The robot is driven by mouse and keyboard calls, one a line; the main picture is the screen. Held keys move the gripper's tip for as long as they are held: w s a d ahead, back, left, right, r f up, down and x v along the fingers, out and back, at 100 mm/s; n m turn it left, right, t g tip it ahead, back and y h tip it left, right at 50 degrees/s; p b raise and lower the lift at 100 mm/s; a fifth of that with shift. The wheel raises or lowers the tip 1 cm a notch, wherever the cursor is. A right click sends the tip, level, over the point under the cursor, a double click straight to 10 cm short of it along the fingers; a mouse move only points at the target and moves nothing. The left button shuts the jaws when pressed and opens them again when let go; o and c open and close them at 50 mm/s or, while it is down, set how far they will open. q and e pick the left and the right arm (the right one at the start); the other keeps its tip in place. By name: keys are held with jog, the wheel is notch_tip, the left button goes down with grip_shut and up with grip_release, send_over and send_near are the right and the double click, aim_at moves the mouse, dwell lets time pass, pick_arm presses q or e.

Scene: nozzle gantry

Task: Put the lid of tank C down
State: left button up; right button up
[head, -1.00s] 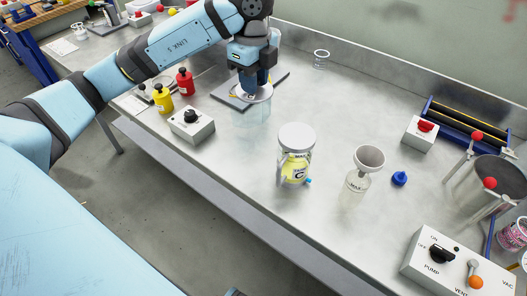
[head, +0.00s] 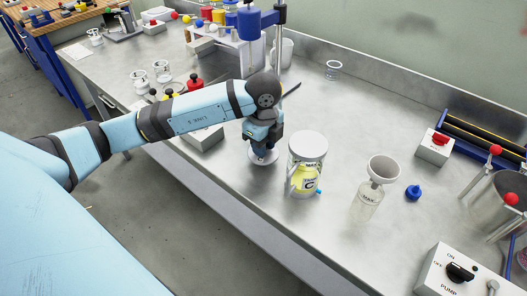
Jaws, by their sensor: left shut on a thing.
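My left gripper (head: 261,147) is shut on a small pale round lid (head: 262,158), held flat with the fingers pointing down. The lid is just left of tank C (head: 304,180), apart from it in the picture. I cannot tell whether the lid touches the bench or hangs just above it. Tank C is an upright clear jar with yellow contents, a label with a C and a small blue fitting low at its right. My right gripper is not in view.
A clear bottle with a funnel (head: 383,169) and a blue cap (head: 413,192) stand right of tank C. A knob box (head: 205,138) is left of my gripper. A pump panel (head: 458,272) is at bottom right. The bench front (head: 285,225) is bare.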

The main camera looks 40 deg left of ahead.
pick_arm(q)
jog(key=shift+f, duration=1.25)
jog(key=shift+f, duration=0.15)
jog(key=o, duration=0.9)
